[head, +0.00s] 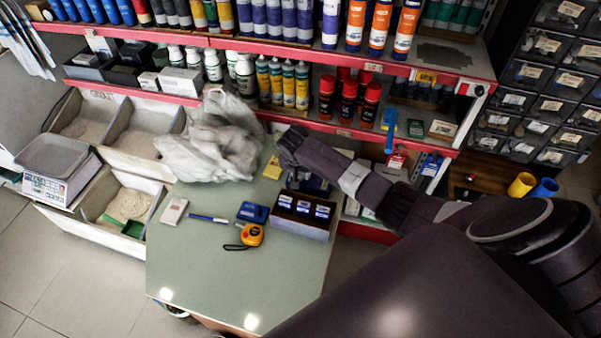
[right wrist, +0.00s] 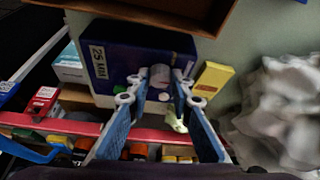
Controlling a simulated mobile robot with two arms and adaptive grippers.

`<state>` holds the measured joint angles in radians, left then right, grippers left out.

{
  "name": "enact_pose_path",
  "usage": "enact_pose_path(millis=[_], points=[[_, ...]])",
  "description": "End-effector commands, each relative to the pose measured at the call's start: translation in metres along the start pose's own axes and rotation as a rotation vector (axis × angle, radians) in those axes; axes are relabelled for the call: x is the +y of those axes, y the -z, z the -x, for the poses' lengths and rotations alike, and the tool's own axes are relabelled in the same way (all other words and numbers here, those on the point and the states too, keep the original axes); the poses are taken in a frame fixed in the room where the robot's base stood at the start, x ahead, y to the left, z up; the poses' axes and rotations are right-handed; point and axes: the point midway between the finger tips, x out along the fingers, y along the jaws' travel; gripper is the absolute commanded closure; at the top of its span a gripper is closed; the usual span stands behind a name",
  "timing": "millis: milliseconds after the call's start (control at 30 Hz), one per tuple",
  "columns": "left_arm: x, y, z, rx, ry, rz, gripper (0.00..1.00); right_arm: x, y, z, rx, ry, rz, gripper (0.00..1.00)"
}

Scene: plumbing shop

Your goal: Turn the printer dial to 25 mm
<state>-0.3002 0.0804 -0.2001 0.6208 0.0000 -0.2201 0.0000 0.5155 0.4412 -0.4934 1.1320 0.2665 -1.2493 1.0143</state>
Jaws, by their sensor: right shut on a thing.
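A grey round dial (right wrist: 160,74) sits on that face, between the fingertips of my right gripper (right wrist: 160,88). The gripper is shut on the dial. No pointer mark on the dial can be made out. In the head view my right gripper (head: 291,146) is over the back of the green table and, with my arm, hides most of the printer (head: 313,185). My left gripper is not in view.
The table (head: 230,275) holds an open box (head: 300,228) of small packs, a tape measure (head: 251,235), a blue item (head: 252,212), a pen (head: 207,218) and a yellow block (head: 272,168). A crumpled plastic bag (head: 212,145) lies left of my gripper. The table's front is clear.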

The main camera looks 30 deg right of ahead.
Motion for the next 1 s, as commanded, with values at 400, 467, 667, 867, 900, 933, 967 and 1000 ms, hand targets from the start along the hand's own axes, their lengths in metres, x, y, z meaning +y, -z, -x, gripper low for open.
enact_pose_path(millis=[400,467,667,867,900,933,967,1000], points=[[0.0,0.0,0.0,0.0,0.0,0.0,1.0,0.0,0.001,0.0,0.001,0.0,0.001,0.63],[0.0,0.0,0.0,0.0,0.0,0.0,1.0,0.0,0.001,0.0,0.001,0.0,0.001,0.63],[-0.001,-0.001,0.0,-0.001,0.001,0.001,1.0,0.0,0.0,0.002,0.001,0.001,0.001,0.63],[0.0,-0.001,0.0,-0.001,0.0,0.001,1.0,-0.001,0.001,0.018,0.002,0.003,0.002,0.63],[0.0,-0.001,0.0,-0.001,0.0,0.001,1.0,0.0,0.0,0.024,0.001,0.002,0.002,0.63],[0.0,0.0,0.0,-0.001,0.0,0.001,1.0,-0.001,0.0,0.029,0.002,0.004,0.003,0.63],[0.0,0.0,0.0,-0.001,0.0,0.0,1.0,-0.001,0.001,0.034,0.002,0.003,0.003,0.63],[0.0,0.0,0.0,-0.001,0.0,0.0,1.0,-0.001,0.001,0.041,0.003,0.004,0.002,0.63]])
